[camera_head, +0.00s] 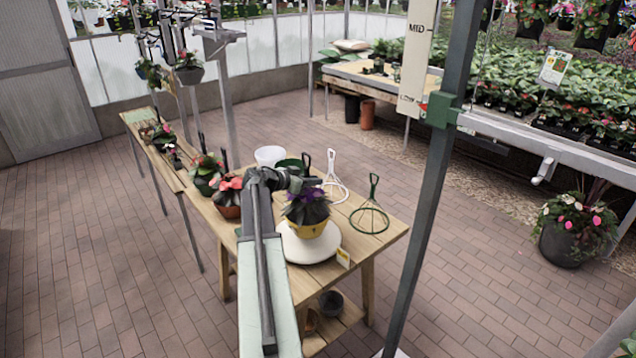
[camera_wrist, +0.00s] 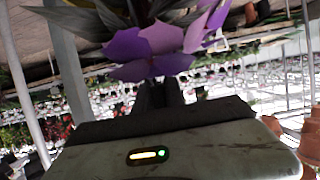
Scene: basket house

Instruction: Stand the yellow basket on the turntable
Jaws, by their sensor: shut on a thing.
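The yellow basket (camera_head: 307,231), with dark leaves and purple flowers, is upright over the white round turntable (camera_head: 326,248) on the wooden table. I cannot tell whether its base touches the disc or hangs just above it. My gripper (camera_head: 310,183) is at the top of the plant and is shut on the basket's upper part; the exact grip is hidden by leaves. In the wrist view the dark fingers (camera_wrist: 160,94) run in behind the purple flowers (camera_wrist: 150,50), and the basket's yellow body is not visible there.
A pink-flowered pot (camera_head: 228,205) and a white bowl (camera_head: 269,156) stand to the left and behind. A grey post (camera_head: 425,210) rises at right.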

